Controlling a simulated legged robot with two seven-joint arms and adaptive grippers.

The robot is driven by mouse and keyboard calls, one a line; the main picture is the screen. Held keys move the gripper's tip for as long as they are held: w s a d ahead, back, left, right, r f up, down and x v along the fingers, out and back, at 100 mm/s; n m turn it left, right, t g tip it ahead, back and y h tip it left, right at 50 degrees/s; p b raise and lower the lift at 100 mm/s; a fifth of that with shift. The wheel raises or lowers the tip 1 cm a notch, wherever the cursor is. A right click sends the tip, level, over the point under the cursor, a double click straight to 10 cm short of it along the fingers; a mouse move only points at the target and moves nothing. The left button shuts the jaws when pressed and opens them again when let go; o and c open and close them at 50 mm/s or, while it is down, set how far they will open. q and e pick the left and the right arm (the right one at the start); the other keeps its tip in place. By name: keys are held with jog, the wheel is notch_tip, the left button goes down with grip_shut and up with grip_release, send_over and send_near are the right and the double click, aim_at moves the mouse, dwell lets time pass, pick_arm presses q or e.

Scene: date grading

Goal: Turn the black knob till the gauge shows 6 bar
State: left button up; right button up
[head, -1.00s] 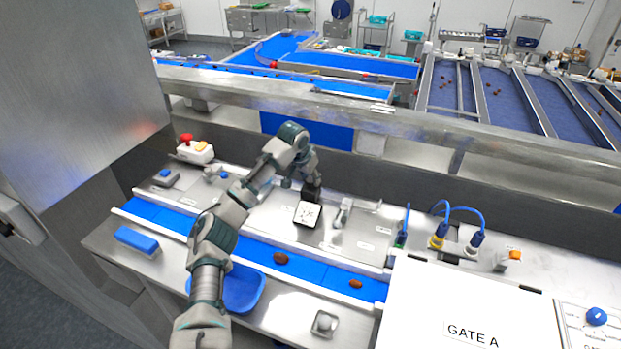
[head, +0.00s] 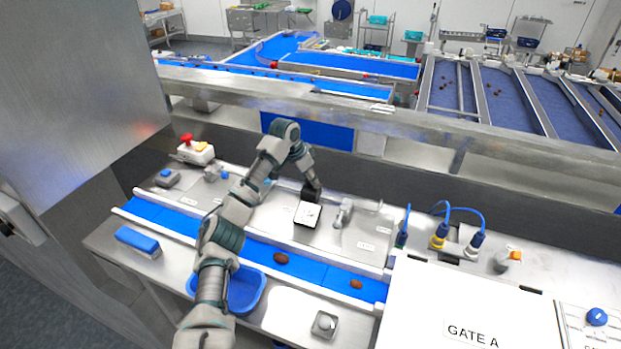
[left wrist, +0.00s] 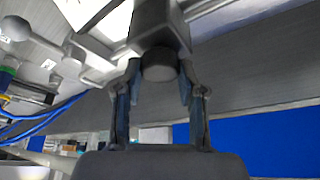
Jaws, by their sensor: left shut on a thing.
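The gauge (head: 307,215) has a white square face in a dark frame and stands on the steel panel behind the blue belt. Its needle and numbers are too small to read in the head view. My left gripper (head: 309,183) reaches down to the dark housing just behind the gauge face. In the left wrist view the round black knob (left wrist: 160,65) sits between the two fingers of my left gripper (left wrist: 160,82), which are shut on it. In the head view the knob is hidden by the gripper. My right gripper is not in view.
A small metal lever (head: 343,212) stands close right of the gauge. The blue belt (head: 320,273) with brown dates runs in front, a blue tray (head: 247,290) below my arm. A red-topped button box (head: 195,150) is at left, blue-cabled connectors (head: 438,237) at right.

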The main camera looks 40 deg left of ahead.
pick_arm(q)
jog(key=shift+f, duration=0.1)
jog(key=o, duration=1.1)
jog(key=shift+a, duration=0.1)
jog(key=shift+o, duration=0.2)
jog(key=shift+a, duration=0.1)
jog(key=v, duration=1.1)
jog(key=shift+a+r, duration=0.2)
jog(key=shift+r, duration=0.15)
